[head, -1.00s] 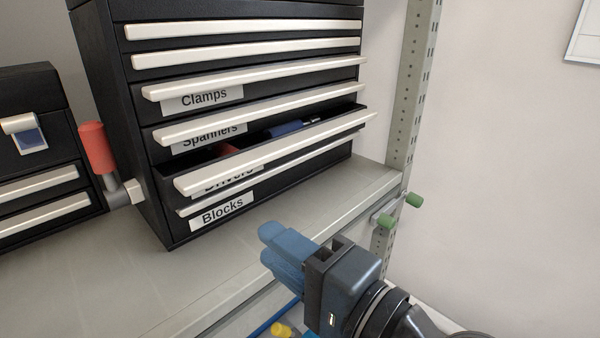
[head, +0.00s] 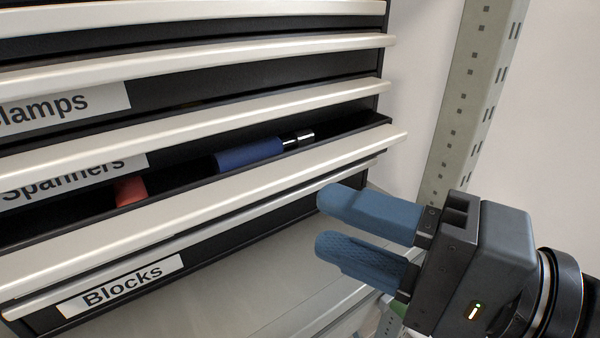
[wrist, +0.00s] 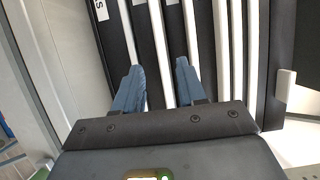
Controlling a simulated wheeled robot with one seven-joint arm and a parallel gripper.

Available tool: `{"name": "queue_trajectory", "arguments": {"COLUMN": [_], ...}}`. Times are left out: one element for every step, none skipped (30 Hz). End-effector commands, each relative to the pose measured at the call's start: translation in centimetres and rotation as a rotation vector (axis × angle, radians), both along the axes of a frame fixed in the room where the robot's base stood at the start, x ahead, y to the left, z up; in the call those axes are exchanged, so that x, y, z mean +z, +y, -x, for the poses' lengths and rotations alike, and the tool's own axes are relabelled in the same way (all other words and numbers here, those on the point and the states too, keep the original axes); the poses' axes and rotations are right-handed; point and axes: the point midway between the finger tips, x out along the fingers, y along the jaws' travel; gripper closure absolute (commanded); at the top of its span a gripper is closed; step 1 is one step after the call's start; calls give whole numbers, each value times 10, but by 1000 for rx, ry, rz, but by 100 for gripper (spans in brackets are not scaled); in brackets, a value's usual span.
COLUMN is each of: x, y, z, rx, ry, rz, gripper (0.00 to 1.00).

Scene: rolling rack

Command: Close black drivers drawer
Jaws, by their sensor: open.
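The black drivers drawer (head: 330,146) is pulled out part way, with a long white handle strip (head: 240,199) along its front. Its label does not show in the head view now. Inside lie a tool with a blue grip (head: 248,154) and a red piece (head: 130,191). My gripper (head: 322,222) is open and empty, its blue fingers pointing left at the right end of the drawer front, seemingly apart from it. In the wrist view my open fingers (wrist: 158,65) point at the drawer fronts; I cannot tell which strip there is the drivers handle.
The spanners drawer (head: 200,121) above overhangs slightly, and the blocks drawer (head: 123,285) sits below. A perforated rack post (head: 470,90) stands right of the cabinet. The grey shelf (head: 290,285) in front of the cabinet is bare.

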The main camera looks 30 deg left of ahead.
Motion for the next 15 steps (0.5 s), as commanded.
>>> {"name": "queue_trajectory", "arguments": {"x": [0, 0, 1, 1, 1, 1, 1, 1, 2, 1, 1, 2, 2, 2, 1], "y": [1, 2, 5, 8, 12, 17, 22, 27, 33, 38, 43, 49, 53, 57, 62], "z": [1, 1, 1, 1, 1, 1, 2, 2, 1, 1, 1, 2, 2, 1, 1], "rx": [4, 5, 7, 7, 7, 7, 8, 8, 7, 8, 8, 7, 7, 7, 6], "ry": [-1, -1, -1, 0, 0, 0, 0, -1, 0, 0, 0, -1, -1, -1, -1], "rz": [1, 1, 1, 1, 1, 1, 1, 1, 1, 1, 1, 1, 1, 1, 1], "gripper": [60, 60, 60, 60, 60, 60, 60, 60, 60, 60, 60, 60, 60, 60, 60]}}
